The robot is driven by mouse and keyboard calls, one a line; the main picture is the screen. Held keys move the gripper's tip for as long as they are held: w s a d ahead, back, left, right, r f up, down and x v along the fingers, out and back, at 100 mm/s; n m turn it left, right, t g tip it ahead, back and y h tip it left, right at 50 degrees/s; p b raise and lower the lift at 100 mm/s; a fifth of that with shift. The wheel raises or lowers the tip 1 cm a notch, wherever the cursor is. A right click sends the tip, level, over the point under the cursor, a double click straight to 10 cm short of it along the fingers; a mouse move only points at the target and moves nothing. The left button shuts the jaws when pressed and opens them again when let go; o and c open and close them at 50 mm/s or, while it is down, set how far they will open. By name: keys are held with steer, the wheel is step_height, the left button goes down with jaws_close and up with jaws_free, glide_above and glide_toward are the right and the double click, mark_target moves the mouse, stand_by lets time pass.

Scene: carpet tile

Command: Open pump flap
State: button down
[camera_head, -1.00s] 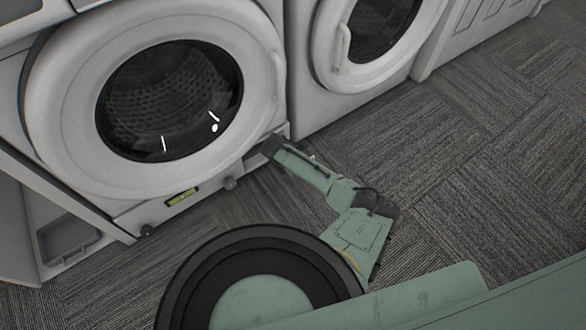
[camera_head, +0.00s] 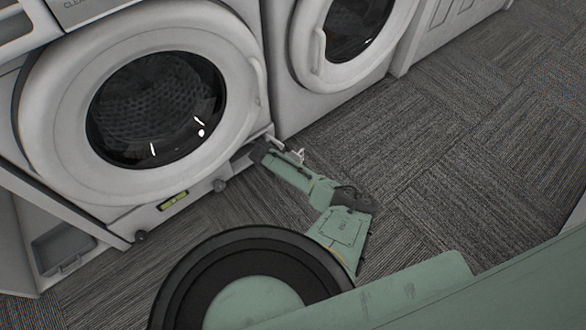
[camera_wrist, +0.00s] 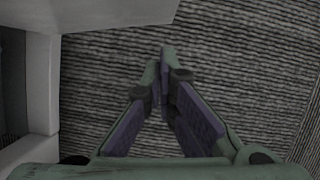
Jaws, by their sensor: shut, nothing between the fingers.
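The front-loading washer (camera_head: 60,110) stands at the left with its round glass door (camera_head: 155,110) shut. A strip along its lower front (camera_head: 200,195) carries a small yellow-green label or level (camera_head: 172,201). At the lower left is a grey rectangular recess or flap (camera_head: 62,246); I cannot tell for sure which part is the pump flap. My gripper (camera_head: 262,150) is low at the washer's bottom right corner; contact is unclear. In the wrist view, my gripper (camera_wrist: 164,55) has its fingertips together, empty, over carpet, with a white panel edge (camera_wrist: 100,14) just beyond them.
A second front-loader (camera_head: 285,95) stands to the right of the washer. Dark feet (camera_head: 140,236) show under the washer. A white wall or panel (camera_wrist: 42,85) is at the left in the wrist view. The grey carpet (camera_head: 450,140) to the right is clear.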

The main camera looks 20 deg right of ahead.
steer(key=p+v, duration=0.2)
steer(key=v, duration=0.8)
steer(key=shift+s, duration=0.2)
steer(key=shift+a, duration=0.15)
